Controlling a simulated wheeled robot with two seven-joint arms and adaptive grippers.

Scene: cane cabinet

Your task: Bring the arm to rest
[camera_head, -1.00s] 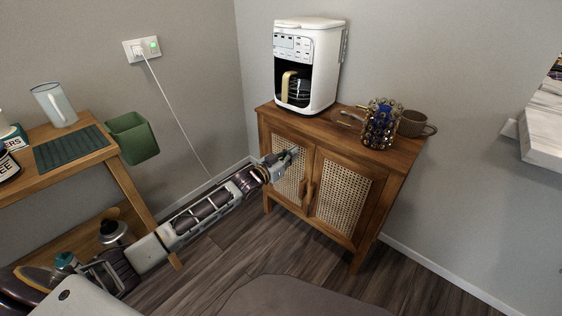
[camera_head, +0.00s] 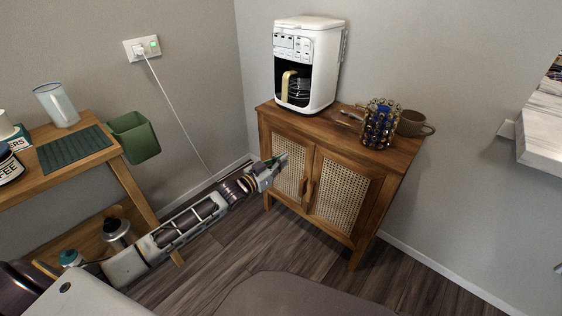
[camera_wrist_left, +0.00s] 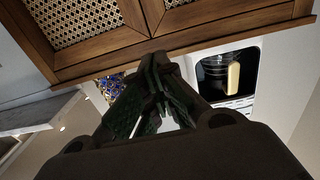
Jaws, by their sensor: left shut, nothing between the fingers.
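My left arm reaches in from the lower left of the head view. Its gripper (camera_head: 278,163) is in front of the left cane door of the wooden cabinet (camera_head: 393,158). In the left wrist view the gripper's dark fingers (camera_wrist_left: 158,85) are together with nothing held between them. Both cabinet doors look shut, and the door handles (camera_head: 307,190) show to the right of the gripper. I cannot tell from the head view how far the fingertips are from the door. My right gripper is not in view.
On the cabinet stand a white coffee maker (camera_head: 322,50), a capsule holder (camera_head: 380,124) and a brown mug (camera_head: 413,123). A wooden shelf table (camera_head: 75,160) with a green bin (camera_head: 135,137) is on the left. A white counter (camera_head: 543,138) juts in at right.

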